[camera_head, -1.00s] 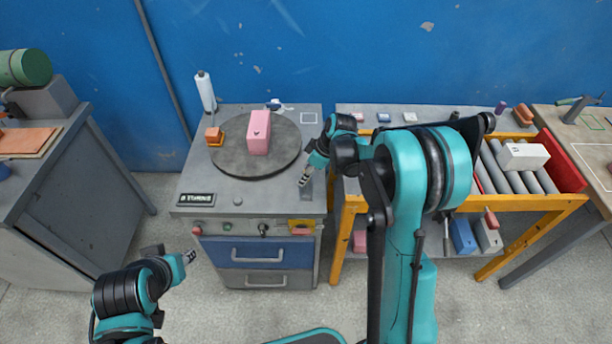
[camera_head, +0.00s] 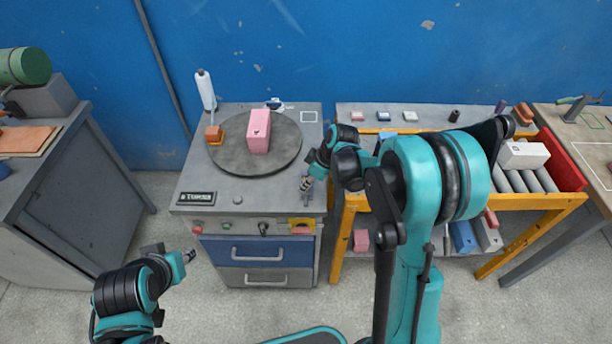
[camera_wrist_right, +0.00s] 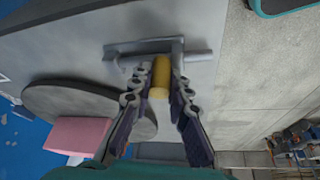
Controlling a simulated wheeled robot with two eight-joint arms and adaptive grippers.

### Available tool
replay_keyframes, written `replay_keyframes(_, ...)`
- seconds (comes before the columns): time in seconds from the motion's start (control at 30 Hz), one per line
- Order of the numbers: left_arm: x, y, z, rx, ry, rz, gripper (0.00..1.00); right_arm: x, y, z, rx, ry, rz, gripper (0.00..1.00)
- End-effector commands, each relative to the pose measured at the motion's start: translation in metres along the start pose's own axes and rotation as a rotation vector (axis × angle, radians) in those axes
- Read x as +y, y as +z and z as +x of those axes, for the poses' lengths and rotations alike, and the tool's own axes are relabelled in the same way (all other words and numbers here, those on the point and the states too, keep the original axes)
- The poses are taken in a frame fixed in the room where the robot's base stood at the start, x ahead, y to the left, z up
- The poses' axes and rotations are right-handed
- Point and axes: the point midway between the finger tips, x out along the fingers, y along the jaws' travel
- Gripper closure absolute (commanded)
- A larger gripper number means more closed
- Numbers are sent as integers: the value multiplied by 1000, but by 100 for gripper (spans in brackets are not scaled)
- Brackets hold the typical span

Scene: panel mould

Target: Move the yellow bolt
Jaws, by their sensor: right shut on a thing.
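The yellow bolt (camera_wrist_right: 160,78) shows in the right wrist view as a short yellow cylinder between the fingers of my right gripper (camera_wrist_right: 155,88). The gripper is shut on it. The bolt's far end meets a grey metal bracket with a crossbar (camera_wrist_right: 190,57); I cannot tell if it is seated in it. In the head view my right gripper (camera_head: 306,185) is at the right front of the grey bench top (camera_head: 225,188), and the bolt is too small or hidden to make out. My left gripper (camera_head: 189,256) hangs in front of the bench, its fingers too small to judge.
A round dark turntable (camera_head: 225,156) bears a pink block (camera_head: 257,132). To the right is a yellow-framed cart (camera_head: 345,235) with small items. Floor in front is clear.

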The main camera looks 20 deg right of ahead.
Motion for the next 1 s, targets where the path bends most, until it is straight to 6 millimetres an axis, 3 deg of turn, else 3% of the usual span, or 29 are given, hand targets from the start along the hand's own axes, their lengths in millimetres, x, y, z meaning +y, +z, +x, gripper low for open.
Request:
replay_keyframes(0.2,0,0,0,0,0,0,66,-5,2,0,-6,-12,0,100)
replay_keyframes(0.23,0,0,0,0,0,0,66,-5,2,0,-6,-13,0,78)
replay_keyframes(0.3,0,0,0,0,0,0,66,-5,2,0,-6,-12,0,62)
replay_keyframes(0.67,0,0,0,0,0,0,66,-3,1,-4,-4,-8,0,62)
replay_keyframes(0.77,0,0,0,0,0,0,66,-3,1,-16,-4,-8,0,62)
replay_keyframes(1.0,0,0,0,0,0,0,66,-4,2,-67,-4,-9,1,62)
